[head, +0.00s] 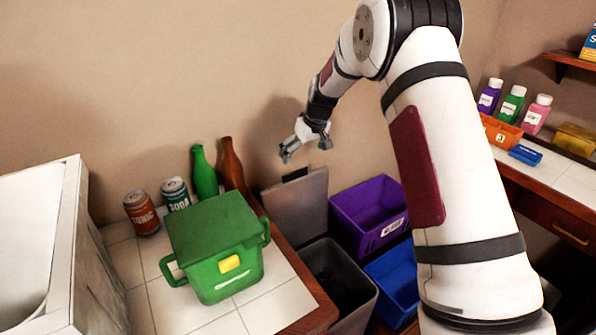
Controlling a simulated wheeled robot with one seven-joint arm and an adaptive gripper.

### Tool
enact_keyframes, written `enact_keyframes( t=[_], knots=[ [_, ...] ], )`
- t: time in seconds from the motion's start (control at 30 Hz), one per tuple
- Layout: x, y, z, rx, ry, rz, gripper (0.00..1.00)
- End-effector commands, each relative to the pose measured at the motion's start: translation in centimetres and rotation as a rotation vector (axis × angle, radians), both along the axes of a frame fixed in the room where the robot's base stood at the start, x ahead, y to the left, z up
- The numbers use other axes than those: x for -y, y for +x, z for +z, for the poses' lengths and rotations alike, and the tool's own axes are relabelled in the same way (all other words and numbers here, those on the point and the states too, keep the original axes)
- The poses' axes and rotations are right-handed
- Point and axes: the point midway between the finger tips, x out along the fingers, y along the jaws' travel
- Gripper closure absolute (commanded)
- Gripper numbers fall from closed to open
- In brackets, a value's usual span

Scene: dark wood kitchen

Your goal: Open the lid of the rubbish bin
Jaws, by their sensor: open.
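The grey rubbish bin (362,297) stands on the floor just right of the tiled counter. Its grey lid (308,205) is raised and stands nearly upright at the back, near the wall. The bin's dark inside shows from above. My gripper (303,149) is open and empty, just above the top edge of the lid by the wall. It looks apart from the lid, though the exact gap is hard to tell.
A green lidded box (218,245), two cans (142,212) and two bottles (204,174) stand on the counter. A purple crate (367,215) and a blue crate (392,280) are right of the bin. A shelf with small bottles (512,104) is far right.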

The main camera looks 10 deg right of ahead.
Motion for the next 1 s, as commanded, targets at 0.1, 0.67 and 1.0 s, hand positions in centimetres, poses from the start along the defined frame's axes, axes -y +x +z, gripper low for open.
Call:
enact_keyframes(
  t=[0.1, 0.67, 1.0],
  knots=[
    [-0.3, 0.8, -2.4, -0.003, 0.000, 0.000, 0.00],
    [-1.2, 3.8, -9.8, -0.001, 0.000, 0.000, 0.00],
    [-1.3, 3.9, -10.0, 0.000, 0.000, 0.000, 0.00]
  ],
)
